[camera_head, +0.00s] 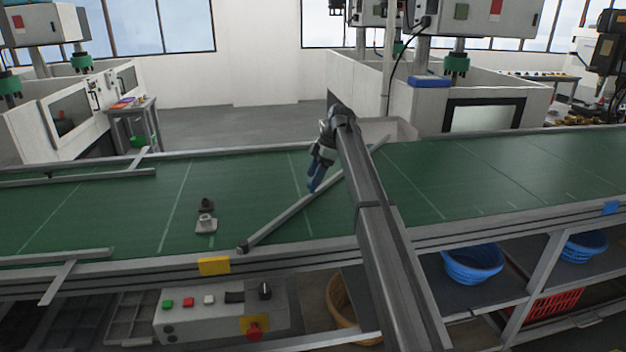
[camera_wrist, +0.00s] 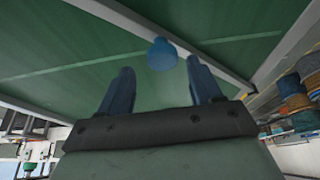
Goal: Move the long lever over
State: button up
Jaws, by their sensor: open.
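The long lever (camera_head: 290,211) is a grey bar lying slantwise across the green belt, from a dark end at the front rail to the back rail. My gripper (camera_head: 316,180) is over the middle of the belt, close to the lever. In the wrist view my gripper's two blue fingers (camera_wrist: 160,66) are apart. A blue rounded knob (camera_wrist: 162,54) shows between and just beyond the fingertips, in front of a grey bar (camera_wrist: 215,68) that looks like the lever. I cannot tell whether the fingers touch the knob. In the head view the knob is not clearly distinct from the blue fingers.
Small grey metal parts (camera_head: 205,222) sit on the belt left of the lever. Guide rails (camera_head: 75,176) stand at the belt's left. A control box (camera_head: 222,310) with buttons and blue baskets (camera_head: 472,263) are below the front edge. The belt (camera_head: 460,175) at right is clear.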

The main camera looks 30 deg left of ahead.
jog(key=v, duration=1.1)
jog(key=shift+r, duration=0.3)
jog(key=shift+w+d, duration=0.1)
